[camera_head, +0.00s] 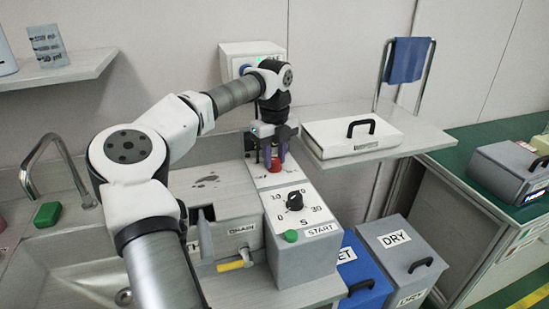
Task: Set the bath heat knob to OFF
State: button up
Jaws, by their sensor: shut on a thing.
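A red knob (276,166) stands on the white sloped panel at the back of the grey control box (310,262). My gripper (276,158) points down over it, with its purple fingers shut on the red knob. The gripper and arm hide most of the knob's surroundings, and I cannot read its label or the setting it points to. A separate black dial (295,201) with numbers around it and an "S" below sits nearer on the same box. A green button (290,236) beside a START label is at the front.
A sink with a tap (55,150) is at left. A DRAIN box (238,235) with a yellow lever (235,265) adjoins the control box. A white lidded case (352,140) lies on the shelf behind right. Blue (362,275) and grey DRY bins (400,255) stand at right.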

aim_at(275, 159)
jog(key=n+b, duration=0.1)
jog(key=n, duration=0.5)
jog(key=n+b, duration=0.1)
jog(key=n, duration=0.5)
jog(key=shift+b, duration=0.35)
jog(key=shift+n, duration=0.4)
jog(key=o, duration=1)
jog(key=shift+c, duration=0.2)
jog(key=shift+r, duration=0.1)
notch_tip(275, 159, up, 14)
